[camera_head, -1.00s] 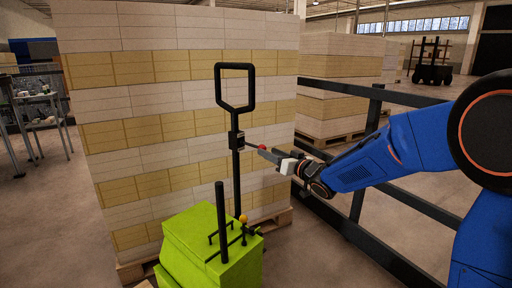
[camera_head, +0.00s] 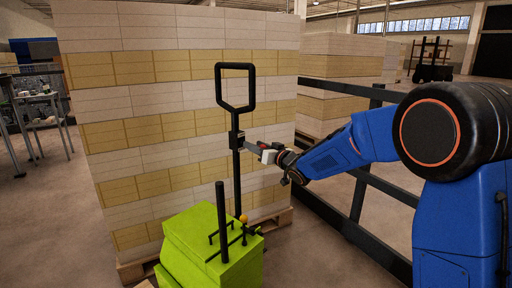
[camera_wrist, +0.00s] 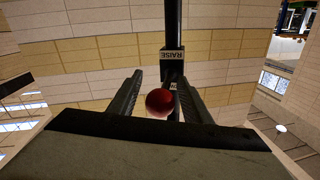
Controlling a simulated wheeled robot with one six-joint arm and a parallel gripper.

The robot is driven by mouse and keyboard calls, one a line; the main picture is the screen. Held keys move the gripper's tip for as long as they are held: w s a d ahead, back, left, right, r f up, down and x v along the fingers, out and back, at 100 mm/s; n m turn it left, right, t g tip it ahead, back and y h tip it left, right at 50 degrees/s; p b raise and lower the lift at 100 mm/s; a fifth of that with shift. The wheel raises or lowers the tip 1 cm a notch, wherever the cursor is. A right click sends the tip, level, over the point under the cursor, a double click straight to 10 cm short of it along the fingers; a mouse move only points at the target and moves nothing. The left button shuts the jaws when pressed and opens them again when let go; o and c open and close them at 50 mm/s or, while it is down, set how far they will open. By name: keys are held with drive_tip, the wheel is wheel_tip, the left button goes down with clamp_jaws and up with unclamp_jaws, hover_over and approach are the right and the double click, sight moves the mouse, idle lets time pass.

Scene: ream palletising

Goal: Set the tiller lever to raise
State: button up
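The tiller (camera_head: 236,170) is a black upright post with a loop handle (camera_head: 235,66) on the green pallet truck (camera_head: 205,245). A small box on the post carries a "RAISE" label (camera_wrist: 173,55), seen upside down in the wrist view. The tiller lever's red ball knob (camera_wrist: 160,102) shows in the wrist view. My gripper (camera_wrist: 160,90) is open, with one finger on each side of the knob and visible gaps between. In the head view my gripper (camera_head: 254,148) is close to the box and hides the lever. I cannot tell the lever's setting.
A tall stack of cream and yellow reams (camera_head: 150,100) on a wooden pallet stands behind the tiller. A dark rail fence (camera_head: 357,185) runs along the right, behind my arm. Another stack (camera_head: 340,70) stands beyond it. Open floor lies at the left.

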clamp_jaws()
drive_tip(key=shift+w+a+f+m+t+y, duration=0.1)
drive_tip(key=shift+f+m+t+y, duration=0.2)
drive_tip(key=shift+f+t+y, duration=0.45)
drive_tip(key=shift+w+a+f+m+t+y, duration=0.1)
drive_tip(key=shift+f+m+t+y, duration=0.2)
drive_tip(key=shift+f+t+y, duration=0.45)
drive_tip(key=shift+r, duration=0.15)
drive_tip(key=shift+o, duration=0.2)
unclamp_jaws()
drive_tip(key=shift+s, duration=0.1)
drive_tip(key=v, duration=1.7)
drive_tip(key=shift+s, duration=0.15)
